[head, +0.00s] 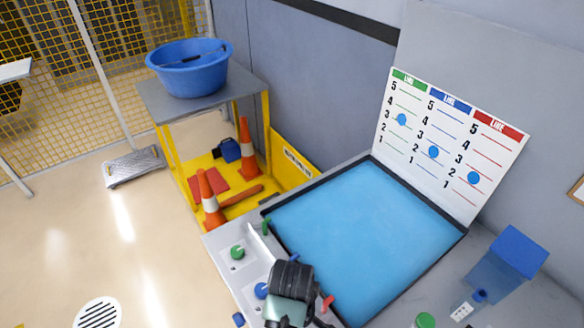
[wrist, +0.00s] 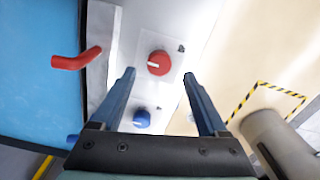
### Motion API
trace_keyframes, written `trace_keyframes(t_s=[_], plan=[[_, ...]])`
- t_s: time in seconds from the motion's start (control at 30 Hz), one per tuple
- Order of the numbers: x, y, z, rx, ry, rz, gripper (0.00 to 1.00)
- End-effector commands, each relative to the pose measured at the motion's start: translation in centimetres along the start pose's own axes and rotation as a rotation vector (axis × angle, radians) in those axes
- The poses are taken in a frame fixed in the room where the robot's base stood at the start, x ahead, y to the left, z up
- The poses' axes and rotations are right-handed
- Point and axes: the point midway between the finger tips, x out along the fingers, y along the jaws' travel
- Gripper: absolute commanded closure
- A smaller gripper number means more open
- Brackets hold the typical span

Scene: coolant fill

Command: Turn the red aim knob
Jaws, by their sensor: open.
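The red aim knob (wrist: 159,63) shows in the wrist view on a white panel. It is round, with a white mark across its left half. My gripper (wrist: 159,74) is open, with a blue finger to the left and right of the knob in the picture. The knob appears between and slightly beyond the fingertips, and I cannot tell whether they touch it. A red spout (wrist: 78,60) sticks out over the blue liquid to the left. In the head view my arm hides the red knob; the red spout (head: 327,303) shows beside it.
A blue knob (wrist: 141,118) lies between the fingers, nearer the palm. A green knob (head: 237,252) is farther along the panel. The blue pool (head: 365,240) borders the panel. A board (head: 450,140) with three blue markers stands behind. A grey post (wrist: 275,140) stands at lower right.

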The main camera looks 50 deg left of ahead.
Motion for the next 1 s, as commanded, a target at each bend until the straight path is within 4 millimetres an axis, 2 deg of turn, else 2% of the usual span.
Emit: trace_keyframes(t_s=[0.1, 0.3, 0.67, 1.0], plan=[[2.1, -0.1, 0.0, 0.0, -0.001, -0.002, 0.23], [4.1, 0.0, 0.0, 0.001, -0.001, 0.0, 0.23], [4.6, 0.1, 0.0, 0.001, 0.001, 0.003, 0.23], [4.5, 0.1, 0.0, 0.001, 0.001, 0.002, 0.85]])
